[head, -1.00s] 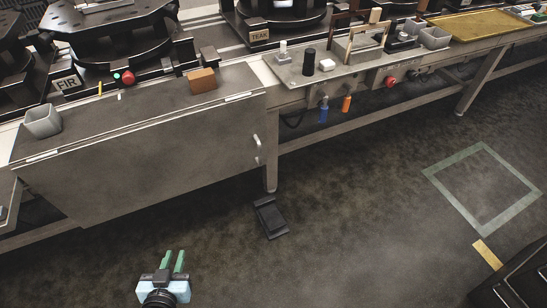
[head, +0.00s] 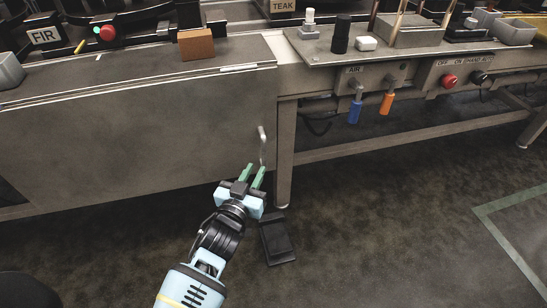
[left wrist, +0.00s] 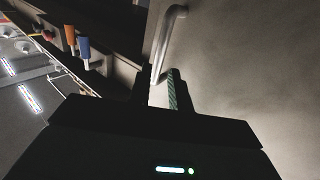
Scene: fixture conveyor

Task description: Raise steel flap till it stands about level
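The steel flap (head: 140,140) hangs down at the front of the bench in the head view, its face near vertical. It also fills the right of the left wrist view (left wrist: 250,70). A pale bar handle (head: 262,142) stands on its right side; it shows large in the left wrist view (left wrist: 164,40). My left gripper (head: 256,167) is open just below the handle, with green-padded fingers. In the left wrist view the handle's lower end lies at the gap between the fingers (left wrist: 160,80); I cannot tell whether they touch it. My right gripper is not in view.
A brown block (head: 196,45) and a grey bin (head: 10,70) stand above the flap. A bench leg (head: 284,160) is right of the handle, with a black pedal (head: 277,240) on the floor. Blue (head: 355,108) and orange (head: 386,103) air fittings hang further right.

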